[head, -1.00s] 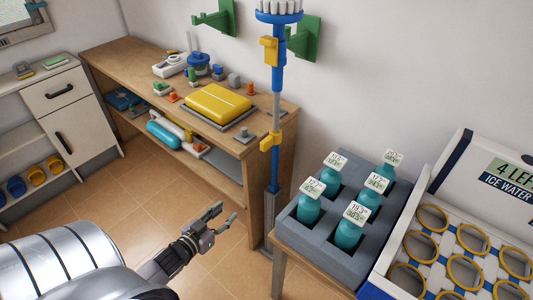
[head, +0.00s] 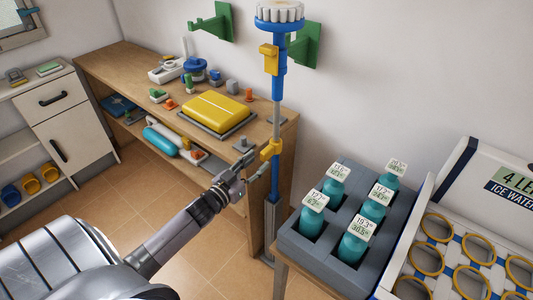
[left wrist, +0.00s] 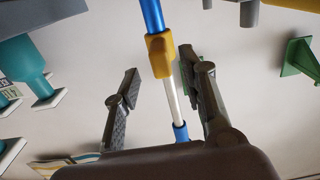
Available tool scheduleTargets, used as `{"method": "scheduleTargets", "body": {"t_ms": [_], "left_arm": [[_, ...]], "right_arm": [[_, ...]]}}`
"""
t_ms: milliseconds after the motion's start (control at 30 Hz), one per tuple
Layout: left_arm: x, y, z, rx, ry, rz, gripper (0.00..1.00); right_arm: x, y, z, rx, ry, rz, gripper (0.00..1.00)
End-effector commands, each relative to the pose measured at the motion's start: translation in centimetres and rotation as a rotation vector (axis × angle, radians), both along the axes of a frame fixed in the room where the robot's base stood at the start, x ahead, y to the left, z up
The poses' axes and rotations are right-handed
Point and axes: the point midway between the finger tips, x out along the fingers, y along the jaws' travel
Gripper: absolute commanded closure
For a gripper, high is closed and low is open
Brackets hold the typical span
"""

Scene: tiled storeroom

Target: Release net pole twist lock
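The net pole (head: 276,115) stands upright, with a grey middle section between blue sections and a white, blue-rimmed head at the top. It has an upper yellow lock (head: 268,58) and a lower yellow lock (head: 271,150). My left gripper (head: 250,169) is just left of the pole at the lower lock's height. In the left wrist view, my left gripper's fingers (left wrist: 160,66) are spread on either side of the pole, with the yellow lock (left wrist: 160,55) showing between them and visible gaps to both fingers. My right gripper is not in view.
A wooden bench (head: 130,68) with a yellow case (head: 217,107) stands behind the pole. A grey crate (head: 302,245) of teal bottles and a white ice-water cooler (head: 425,205) stand to the right. Green wall brackets (head: 303,45) are behind the pole head. Tiled floor is open at lower left.

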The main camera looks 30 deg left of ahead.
Motion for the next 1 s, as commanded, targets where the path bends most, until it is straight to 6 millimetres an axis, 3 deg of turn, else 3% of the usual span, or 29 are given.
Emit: {"method": "scheduleTargets", "body": {"t_ms": [200,400,767,1000], "left_arm": [[3.7,-0.3,0.1,-0.001,-0.001,0.001,0.62],[5.4,-0.4,0.0,0.0,0.0,0.0,0.62],[5.7,-0.5,0.0,0.0,0.001,0.0,0.62],[5.7,-0.5,0.0,0.0,0.001,0.0,0.78]], "right_arm": [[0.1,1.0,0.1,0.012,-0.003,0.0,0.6],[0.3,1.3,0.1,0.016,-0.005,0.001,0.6],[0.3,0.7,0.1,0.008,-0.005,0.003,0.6],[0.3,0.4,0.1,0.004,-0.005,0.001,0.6]]}}
